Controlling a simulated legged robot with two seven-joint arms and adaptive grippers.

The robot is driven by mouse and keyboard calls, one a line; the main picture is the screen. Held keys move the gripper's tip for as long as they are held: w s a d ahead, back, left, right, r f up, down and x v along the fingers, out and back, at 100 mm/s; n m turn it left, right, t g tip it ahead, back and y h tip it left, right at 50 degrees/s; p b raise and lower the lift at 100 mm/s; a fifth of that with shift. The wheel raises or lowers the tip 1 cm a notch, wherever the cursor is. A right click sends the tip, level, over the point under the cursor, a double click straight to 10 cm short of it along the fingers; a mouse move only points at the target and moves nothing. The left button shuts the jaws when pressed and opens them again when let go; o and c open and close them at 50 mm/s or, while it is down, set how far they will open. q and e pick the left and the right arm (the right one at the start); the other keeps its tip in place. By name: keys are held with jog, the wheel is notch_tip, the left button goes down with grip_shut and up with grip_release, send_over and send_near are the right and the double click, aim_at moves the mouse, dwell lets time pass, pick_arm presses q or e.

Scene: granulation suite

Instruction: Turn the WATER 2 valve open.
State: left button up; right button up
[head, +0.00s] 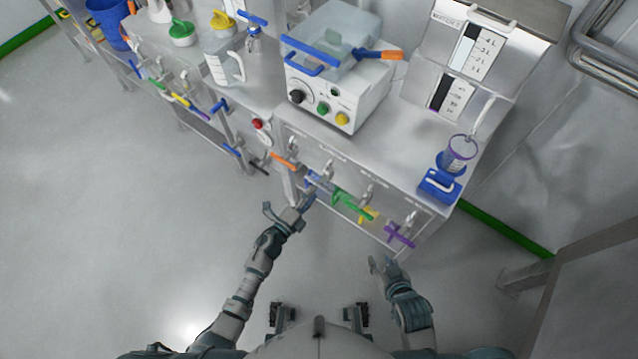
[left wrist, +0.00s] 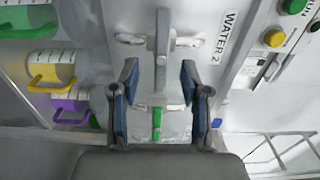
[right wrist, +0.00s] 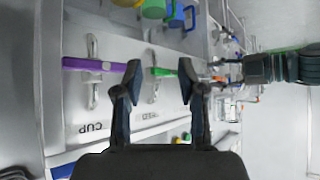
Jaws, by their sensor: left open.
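In the left wrist view, the WATER 2 label (left wrist: 226,38) is on the pale panel, beside a grey valve (left wrist: 162,45) with a crossbar and a long stem. My left gripper (left wrist: 158,80) is open, one blue-padded finger on each side of the valve line, and nothing is held. A small green piece (left wrist: 157,122) shows between the fingers. Contact with the valve cannot be told. My right gripper (right wrist: 160,82) is open and empty, facing the panel.
A white machine (head: 335,95) and a blue-based cup device (head: 440,185) stand on top. Floor at left is clear.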

aim_at(318, 186)
pick_arm(q)
jog(key=x, duration=0.4)
jog(key=shift+w+b, duration=0.1)
jog(key=shift+b, duration=0.25)
jog(key=shift+w+d, duration=0.3)
pick_arm(e)
jog(key=shift+w+a+r+t+y, duration=0.15)
jog(key=shift+w+a+r+t, duration=0.15)
jog(key=shift+w+r+t, duration=0.3)
jog(key=shift+w+a+r+t+y, duration=0.15)
jog(key=shift+w+a+r+t, duration=0.2)
jog(key=shift+w, duration=0.3)
pick_arm(q)
jog(key=shift+c, duration=0.3)
pick_arm(e)
jog(key=shift+d, duration=0.1)
pick_arm(q)
grip_shut()
pick_arm(e)
jog(key=shift+f, duration=0.1)
